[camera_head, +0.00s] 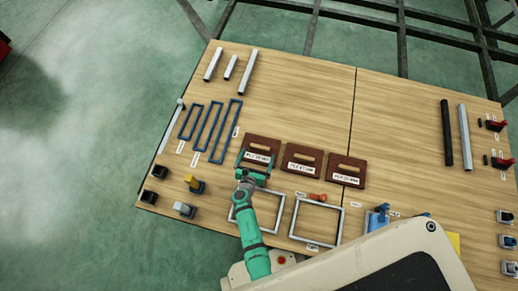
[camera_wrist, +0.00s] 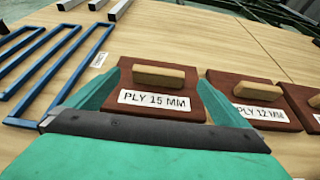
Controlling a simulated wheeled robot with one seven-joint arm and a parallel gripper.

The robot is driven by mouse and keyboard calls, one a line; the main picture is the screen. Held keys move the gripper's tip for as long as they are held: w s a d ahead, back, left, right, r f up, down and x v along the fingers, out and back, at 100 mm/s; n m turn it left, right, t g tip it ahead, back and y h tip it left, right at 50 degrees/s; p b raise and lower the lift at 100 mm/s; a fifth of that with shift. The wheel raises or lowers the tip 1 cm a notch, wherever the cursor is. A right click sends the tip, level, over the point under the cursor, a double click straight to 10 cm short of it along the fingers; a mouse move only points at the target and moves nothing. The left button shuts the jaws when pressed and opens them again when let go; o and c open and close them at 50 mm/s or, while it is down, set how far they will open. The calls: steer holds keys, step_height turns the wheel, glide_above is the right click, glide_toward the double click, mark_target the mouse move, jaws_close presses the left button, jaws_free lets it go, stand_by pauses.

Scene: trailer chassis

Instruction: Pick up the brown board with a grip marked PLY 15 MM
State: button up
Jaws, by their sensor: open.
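The brown board marked PLY 15 MM (camera_head: 262,142) lies flat on the wooden table, leftmost in a row of three brown boards. In the wrist view, this board (camera_wrist: 190,70) shows its white label and a pale wooden grip (camera_wrist: 158,77) on top. My gripper (camera_head: 256,163) is at the board's near side in the head view. In the wrist view my gripper (camera_wrist: 159,85) is open and empty, with one green finger on each side of the grip and label. I cannot tell whether the fingers touch the board. Its near edge is partly hidden.
The PLY 12 MM board (camera_wrist: 257,113) lies close on the right, with a third board (camera_head: 346,170) beyond it. Blue frames (camera_head: 211,132) lie to the left. Grey frames (camera_head: 317,220) lie nearer me. The table (camera_head: 310,95) is clear behind the boards.

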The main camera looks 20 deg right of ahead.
mark_target(260, 147)
steer(key=shift+w+d+f, duration=0.2)
steer(key=shift+w+d, duration=0.15)
steer(key=shift+d, duration=0.05)
steer(key=shift+x, duration=2.65)
steer(key=shift+w+a+r, duration=0.15)
steer(key=shift+c, duration=0.6)
